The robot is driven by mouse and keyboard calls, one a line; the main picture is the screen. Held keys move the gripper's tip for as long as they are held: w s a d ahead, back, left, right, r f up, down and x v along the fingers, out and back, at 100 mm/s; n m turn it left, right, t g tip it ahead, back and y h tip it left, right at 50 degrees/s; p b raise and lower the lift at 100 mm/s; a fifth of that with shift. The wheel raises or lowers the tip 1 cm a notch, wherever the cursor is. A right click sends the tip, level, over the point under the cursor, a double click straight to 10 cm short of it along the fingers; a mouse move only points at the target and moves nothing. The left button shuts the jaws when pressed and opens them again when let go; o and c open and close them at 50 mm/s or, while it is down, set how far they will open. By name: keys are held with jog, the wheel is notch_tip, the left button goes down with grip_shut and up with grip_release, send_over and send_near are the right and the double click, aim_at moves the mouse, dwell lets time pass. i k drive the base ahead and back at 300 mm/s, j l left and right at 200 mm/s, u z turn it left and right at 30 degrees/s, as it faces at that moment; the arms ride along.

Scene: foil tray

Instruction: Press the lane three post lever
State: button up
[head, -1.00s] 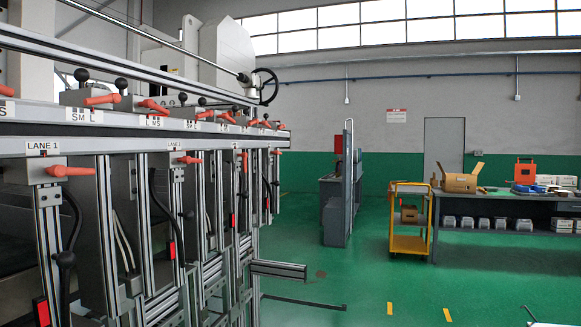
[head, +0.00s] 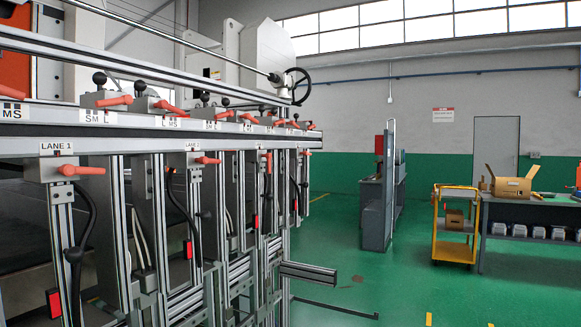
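A long machine frame with a row of posts fills the left of the head view. The nearest post carries the sign LANE 1 (head: 57,148) and an orange lever (head: 83,170) pointing right. The second post has a small sign (head: 192,145), too small to read surely, and an orange lever (head: 208,160) also pointing right. Farther along, a third orange lever (head: 268,162) appears to stand upright; its lane sign cannot be read. More posts behind it overlap. My gripper is not in view.
Several orange handles with black knobs line the upper rail (head: 200,126). A metal beam (head: 308,272) juts right from the frame at low height. Green floor (head: 390,290) is open to the right. A yellow cart (head: 455,225), workbench (head: 525,210) and grey panel (head: 375,210) stand farther back.

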aim_at(268, 155)
jog(key=i+z, duration=0.3)
jog(key=i, duration=0.25)
jog(key=i+j+z, duration=0.1)
jog(key=i+z, duration=0.15)
jog(key=i, duration=0.35)
jog(key=i+j+z, duration=0.3)
jog(key=i, duration=0.25)
jog(key=l, duration=0.1)
